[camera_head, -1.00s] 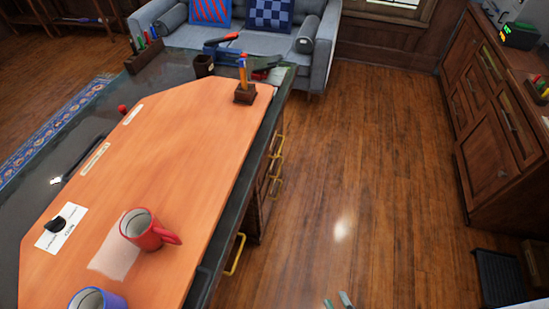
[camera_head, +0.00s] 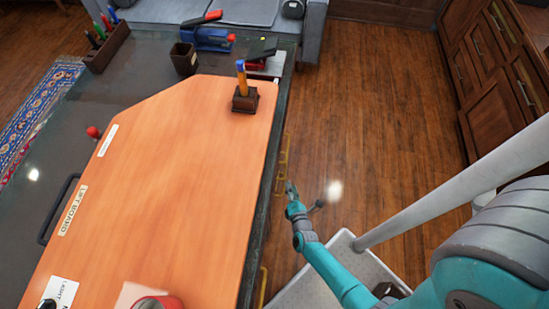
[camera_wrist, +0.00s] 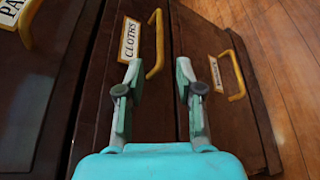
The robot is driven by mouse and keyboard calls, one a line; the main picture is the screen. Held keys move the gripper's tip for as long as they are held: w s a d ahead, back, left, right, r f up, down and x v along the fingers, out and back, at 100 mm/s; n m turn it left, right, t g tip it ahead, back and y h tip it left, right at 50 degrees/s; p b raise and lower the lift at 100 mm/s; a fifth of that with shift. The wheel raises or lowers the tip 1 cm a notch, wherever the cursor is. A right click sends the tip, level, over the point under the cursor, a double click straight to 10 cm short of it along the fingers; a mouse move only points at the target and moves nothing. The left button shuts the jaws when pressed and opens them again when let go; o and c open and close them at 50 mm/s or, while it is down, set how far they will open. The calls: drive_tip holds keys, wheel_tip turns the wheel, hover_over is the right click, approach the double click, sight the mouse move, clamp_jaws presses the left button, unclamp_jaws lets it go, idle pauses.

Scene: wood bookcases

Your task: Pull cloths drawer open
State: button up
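The cloths drawer (camera_wrist: 190,28) shows in the wrist view as a dark brown wooden front with a white "CLOTHS" label (camera_wrist: 130,39) and a yellow bar handle (camera_wrist: 158,42). My gripper (camera_wrist: 157,72) is open, its two grey-green fingers spread apart. The fingertips point at the drawer front, with the lower end of the yellow handle between or just beyond them; I cannot tell whether they touch it. In the head view my gripper (camera_head: 290,188) is beside the desk's right side, near the yellow handles (camera_head: 282,160). The drawer fronts are hidden there.
Another labelled drawer handle (camera_wrist: 238,75) is to the right, and one more (camera_wrist: 28,22) to the left. The desk (camera_head: 272,140) carries an orange board (camera_head: 180,180) and a pen holder (camera_head: 244,100). Open floor (camera_head: 370,110) lies between desk and cabinets (camera_head: 495,90).

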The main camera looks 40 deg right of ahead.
drive_tip(key=x, duration=1.1)
drive_tip(key=shift+w+f, duration=0.1)
drive_tip(key=shift+w, duration=0.05)
clamp_jaws()
